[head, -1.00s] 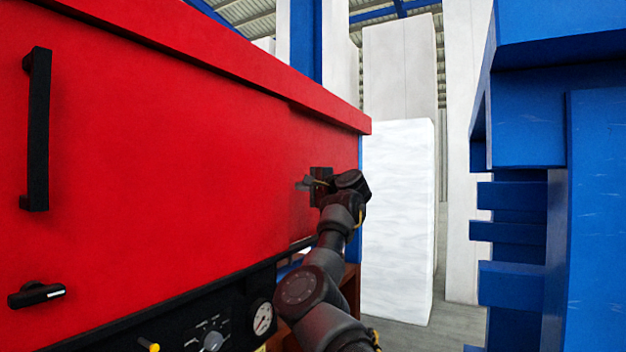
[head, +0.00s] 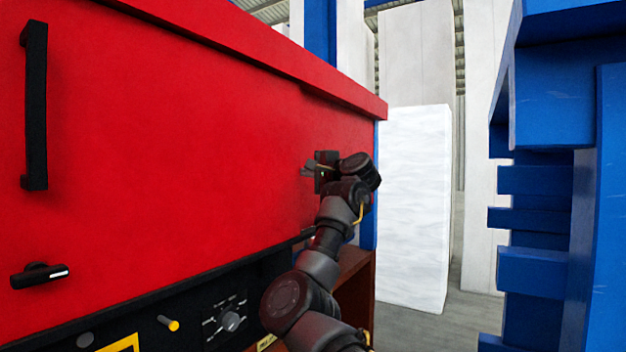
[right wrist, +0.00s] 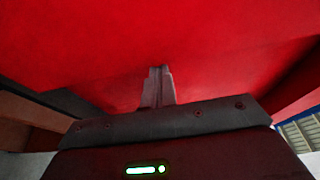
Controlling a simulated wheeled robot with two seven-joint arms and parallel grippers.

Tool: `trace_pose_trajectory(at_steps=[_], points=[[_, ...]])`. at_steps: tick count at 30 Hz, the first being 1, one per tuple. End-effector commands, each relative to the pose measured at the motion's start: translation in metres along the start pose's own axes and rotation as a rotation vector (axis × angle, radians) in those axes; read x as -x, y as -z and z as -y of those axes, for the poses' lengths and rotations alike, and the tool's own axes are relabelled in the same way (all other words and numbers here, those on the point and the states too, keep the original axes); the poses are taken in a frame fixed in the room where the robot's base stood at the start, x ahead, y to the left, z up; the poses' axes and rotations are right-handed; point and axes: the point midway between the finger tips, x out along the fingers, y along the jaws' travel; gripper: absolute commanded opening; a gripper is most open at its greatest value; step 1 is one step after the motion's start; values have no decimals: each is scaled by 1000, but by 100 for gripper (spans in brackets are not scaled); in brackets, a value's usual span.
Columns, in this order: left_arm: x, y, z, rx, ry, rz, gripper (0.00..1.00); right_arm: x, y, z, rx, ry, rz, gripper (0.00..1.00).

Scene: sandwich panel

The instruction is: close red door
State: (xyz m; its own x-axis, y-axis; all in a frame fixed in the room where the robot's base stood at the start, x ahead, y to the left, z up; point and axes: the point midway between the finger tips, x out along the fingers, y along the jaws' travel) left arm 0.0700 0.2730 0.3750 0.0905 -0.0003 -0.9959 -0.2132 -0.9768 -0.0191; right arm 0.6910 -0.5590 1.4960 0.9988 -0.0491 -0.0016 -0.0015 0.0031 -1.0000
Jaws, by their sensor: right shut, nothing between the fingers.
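The red door (head: 180,130) fills the left and middle of the head view as a large, nearly flat panel. It has a long black upright handle (head: 35,105) at its left and a small black latch handle (head: 40,275) below that. My right gripper (head: 306,170) is at the door's right part, close to its surface, with fingers pointing left. In the right wrist view its fingers (right wrist: 157,85) are together and empty, with the red surface (right wrist: 80,50) close ahead. Whether the fingertips touch the door I cannot tell. My left gripper is not in view.
Below the door is a black control panel (head: 195,317) with a dial and a yellow knob. A brown wooden stand (head: 352,270) shows beneath. A white block (head: 412,210) stands behind at right, and a blue frame (head: 545,120) on the far right. Grey floor lies between them.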

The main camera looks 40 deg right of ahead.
Motion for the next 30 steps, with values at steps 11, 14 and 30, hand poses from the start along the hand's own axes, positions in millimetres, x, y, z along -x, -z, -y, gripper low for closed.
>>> trace_pose_trajectory(at_steps=[11, 14, 30], points=[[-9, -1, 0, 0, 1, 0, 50, 3, -19, 0, 1, -2, 10, 0], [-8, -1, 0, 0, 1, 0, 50, 3, -19, 0, 1, -1, 10, 0], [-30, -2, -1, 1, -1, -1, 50, 43, 27, -8, -3, 4, 2, 0]])
